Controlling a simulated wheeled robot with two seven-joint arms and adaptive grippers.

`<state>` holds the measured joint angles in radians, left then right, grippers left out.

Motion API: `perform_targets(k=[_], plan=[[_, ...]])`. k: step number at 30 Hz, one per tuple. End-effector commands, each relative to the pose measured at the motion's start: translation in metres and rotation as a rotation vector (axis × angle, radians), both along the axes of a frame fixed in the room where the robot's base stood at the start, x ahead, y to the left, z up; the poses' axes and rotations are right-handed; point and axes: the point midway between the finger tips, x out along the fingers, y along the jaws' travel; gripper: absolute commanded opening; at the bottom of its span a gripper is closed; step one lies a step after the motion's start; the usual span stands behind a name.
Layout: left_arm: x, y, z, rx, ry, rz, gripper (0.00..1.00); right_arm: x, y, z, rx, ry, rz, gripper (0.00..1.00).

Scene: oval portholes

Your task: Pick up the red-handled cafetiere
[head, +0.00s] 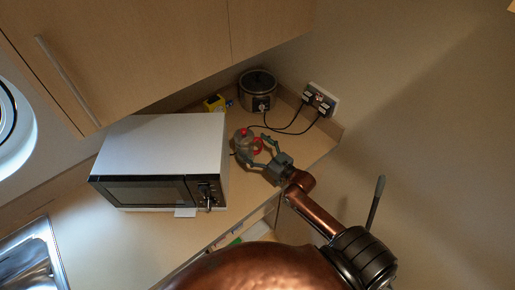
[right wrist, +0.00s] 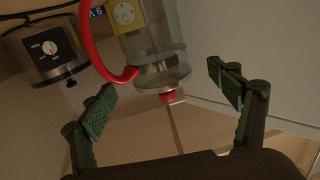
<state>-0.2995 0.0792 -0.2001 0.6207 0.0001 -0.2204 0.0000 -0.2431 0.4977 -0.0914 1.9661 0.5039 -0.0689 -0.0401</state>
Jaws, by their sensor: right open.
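The cafetiere (head: 242,142) stands on the worktop, right of the microwave. Nothing is held. I cannot tell whether a finger touches it. My left gripper is not in view.
The microwave (head: 160,150) stands close on the left. A metal-sided cooker (head: 258,90) and a small yellow item (head: 214,103) are behind. Cables run to the wall sockets (head: 320,100). A cupboard (head: 150,50) hangs above. The worktop's right end is mostly clear.

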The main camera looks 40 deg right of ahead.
Motion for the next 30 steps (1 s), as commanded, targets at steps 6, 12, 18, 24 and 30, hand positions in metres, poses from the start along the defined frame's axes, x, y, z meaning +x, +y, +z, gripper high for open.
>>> perform_targets(k=[6, 12, 18, 24, 30], plan=[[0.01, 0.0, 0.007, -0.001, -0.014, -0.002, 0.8, 0.033, 0.007, 0.002, 0.003, -0.003, 0.0, 0.83], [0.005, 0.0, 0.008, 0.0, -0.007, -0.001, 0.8, 0.049, 0.01, 0.0, 0.002, -0.001, 0.0, 0.83], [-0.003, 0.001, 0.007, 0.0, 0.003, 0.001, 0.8, 0.052, 0.011, 0.0, 0.002, 0.0, 0.0, 0.83], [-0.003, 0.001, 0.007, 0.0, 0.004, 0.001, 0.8, 0.051, 0.01, 0.0, 0.002, 0.0, 0.0, 0.79], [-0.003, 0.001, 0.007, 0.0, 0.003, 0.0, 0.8, 0.051, 0.01, 0.0, 0.001, -0.001, 0.0, 0.65]])
